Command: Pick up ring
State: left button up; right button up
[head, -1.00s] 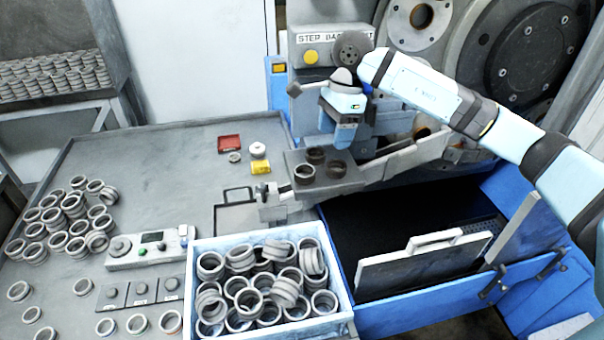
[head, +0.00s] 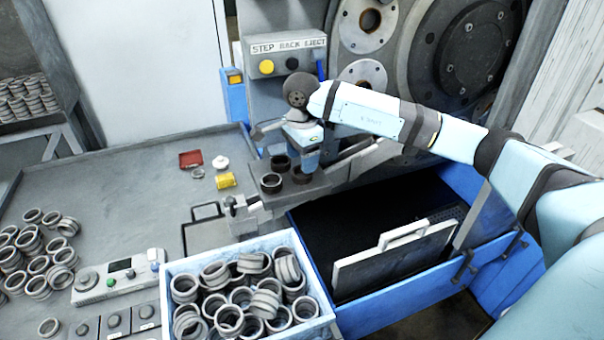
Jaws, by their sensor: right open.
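Three dark rings sit on a small grey plate (head: 262,203) at the front of the grinding machine: a front left ring (head: 271,184), a rear ring (head: 280,162) and a right ring (head: 301,177). My right gripper (head: 304,167) points down just above and behind the right ring, with its fingers close to it. The gripper is open and holds no ring that I can see. Its fingertips partly hide the right ring, and I cannot tell whether they touch it. My left gripper is out of view.
A white-blue crate (head: 167,270) full of grey rings stands in front of the plate. Loose rings (head: 38,262) lie at the left of the table. A blue-edged bin with a white handled panel (head: 395,258) is at the right. The table's middle is mostly clear.

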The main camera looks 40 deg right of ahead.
notch_tip(320, 180, down, 4)
jog(key=shift+d+f+p, duration=0.1)
jog(key=shift+f+p, duration=0.05)
jog(key=shift+p, duration=0.2)
jog(key=c, duration=0.6)
jog(key=shift+w, duration=0.1)
jog(key=shift+r, duration=0.45)
notch_tip(320, 180, up, 18)
jog(key=b, duration=0.2)
jog(key=s+a, duration=0.1)
jog(key=s, duration=0.3)
jog(key=s+a, duration=0.1)
jog(key=s, duration=0.4)
jog(key=s+a+r, duration=0.1)
jog(key=s, duration=0.3)
jog(key=shift+s+a+b, duration=0.15)
jog(key=shift+s+b, duration=0.2)
jog(key=shift+b, duration=0.05)
